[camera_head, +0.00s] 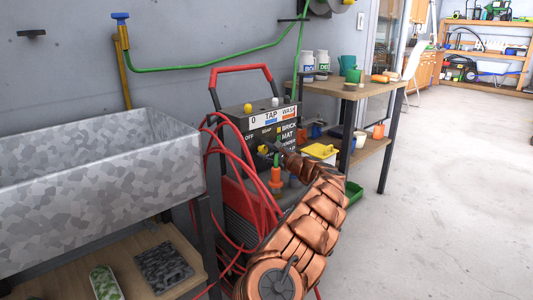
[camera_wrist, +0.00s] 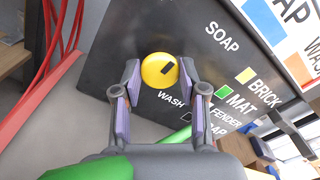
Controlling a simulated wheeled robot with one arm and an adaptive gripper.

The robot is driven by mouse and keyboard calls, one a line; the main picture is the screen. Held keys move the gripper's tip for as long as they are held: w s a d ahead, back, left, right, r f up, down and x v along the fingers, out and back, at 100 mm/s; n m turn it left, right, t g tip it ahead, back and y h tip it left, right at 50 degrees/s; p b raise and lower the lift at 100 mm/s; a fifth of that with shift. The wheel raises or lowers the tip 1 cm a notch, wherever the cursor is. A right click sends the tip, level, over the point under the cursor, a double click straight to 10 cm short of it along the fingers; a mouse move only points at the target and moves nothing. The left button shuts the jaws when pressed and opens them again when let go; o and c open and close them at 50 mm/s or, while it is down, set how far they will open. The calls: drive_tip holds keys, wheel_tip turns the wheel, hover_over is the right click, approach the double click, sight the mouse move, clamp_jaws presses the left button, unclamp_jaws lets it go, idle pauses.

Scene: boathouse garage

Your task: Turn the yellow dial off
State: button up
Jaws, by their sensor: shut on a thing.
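The yellow dial (camera_wrist: 159,71) is a round knob with a short black mark on the dark face of the washer's control panel (camera_wrist: 225,55). In the wrist view the words SOAP and WASH stand around it; the OFF label shows in the head view, left of SOAP. My gripper (camera_wrist: 159,78) has its two fingers on opposite sides of the dial, closed on its edges. In the head view the dial (camera_head: 262,149) shows small beside my gripper (camera_head: 270,149), and my copper-coloured arm hides the panel's lower part.
The washer has a red handle (camera_head: 240,69) and red hoses (camera_head: 232,160) looping at its left. A grey patterned sink (camera_head: 90,185) stands left. A wooden table (camera_head: 345,90) with bottles and cups stands behind at right. Open floor (camera_head: 450,170) lies to the right.

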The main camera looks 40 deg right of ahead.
drive_tip(key=o, duration=1.1)
drive_tip(key=shift+w, duration=0.1)
drive_tip(key=shift+s, duration=1.15)
drive_tip(key=shift+s+a, duration=0.15)
drive_tip(key=shift+s, duration=4.75)
